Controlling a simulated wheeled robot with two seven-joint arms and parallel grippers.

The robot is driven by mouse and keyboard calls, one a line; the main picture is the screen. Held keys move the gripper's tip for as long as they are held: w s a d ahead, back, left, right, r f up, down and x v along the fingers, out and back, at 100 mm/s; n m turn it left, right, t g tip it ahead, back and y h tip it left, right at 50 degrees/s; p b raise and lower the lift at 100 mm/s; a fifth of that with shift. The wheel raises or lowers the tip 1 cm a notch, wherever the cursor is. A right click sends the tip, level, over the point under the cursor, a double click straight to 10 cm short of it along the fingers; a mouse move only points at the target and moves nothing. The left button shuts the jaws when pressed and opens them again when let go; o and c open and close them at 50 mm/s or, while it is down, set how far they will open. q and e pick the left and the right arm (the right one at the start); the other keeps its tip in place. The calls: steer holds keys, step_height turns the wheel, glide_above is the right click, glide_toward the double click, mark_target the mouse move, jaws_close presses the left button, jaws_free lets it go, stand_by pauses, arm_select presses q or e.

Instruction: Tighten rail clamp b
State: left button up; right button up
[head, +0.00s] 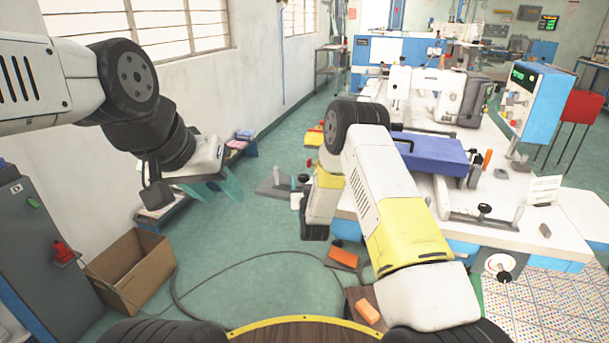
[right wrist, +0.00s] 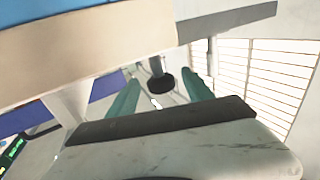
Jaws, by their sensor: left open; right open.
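Rail clamps with black knobs show on the white sewing table; I cannot tell which is clamp b. One black knob (head: 484,208) is on the right rail, and another black knob (head: 303,178) is at the table's left edge. In the right wrist view, a round black knob (right wrist: 161,85) on a stem appears between the two teal fingers of my right gripper (right wrist: 161,76), which is open; contact cannot be told. My right arm hides that gripper in the head view. My left gripper (head: 215,187) is open and empty over the floor, away from the table.
A blue control box (head: 535,95) stands at the right. A cardboard box (head: 130,270) and a cable (head: 240,262) are on the floor. An orange block (head: 367,311) is near my base.

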steer(key=shift+w+a, duration=0.15)
steer(key=shift+w, duration=0.8)
jaws_close()
steer(key=shift+a+m+h, duration=0.1)
steer(key=shift+m+h, duration=0.2)
steer(key=shift+h, duration=0.2)
steer(key=m+h, duration=0.3)
steer(key=h, duration=0.2)
steer(key=shift+m+g+h, duration=0.6)
steer(key=shift+m+h, duration=0.6)
steer(key=shift+h, duration=0.4)
steer(key=shift+s+f+h, duration=0.1)
steer(key=shift+h, duration=0.2)
jaws_free()
